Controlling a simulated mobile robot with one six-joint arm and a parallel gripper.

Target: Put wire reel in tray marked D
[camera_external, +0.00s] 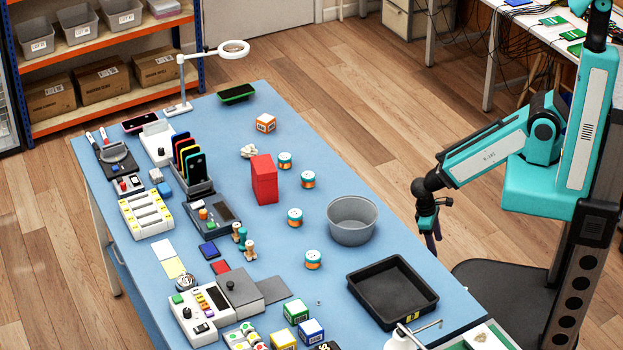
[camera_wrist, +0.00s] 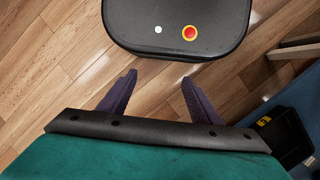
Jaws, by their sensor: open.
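Which is the wire reel I cannot tell for sure. A black tray (camera_external: 366,299) with a small yellow label lies at the table's near right; its letter is too small to read. The tray's corner also shows in the wrist view (camera_wrist: 285,135). My gripper (camera_external: 431,238) hangs off the table's right side, open and empty; its purple fingers (camera_wrist: 158,79) stand apart.
A grey bowl (camera_external: 352,235) stands between the reels and the table's right edge. A tall red block (camera_external: 264,180) stands left of the reels. Devices and phones crowd the left side. My base's dark top (camera_wrist: 175,35) shows in the wrist view.

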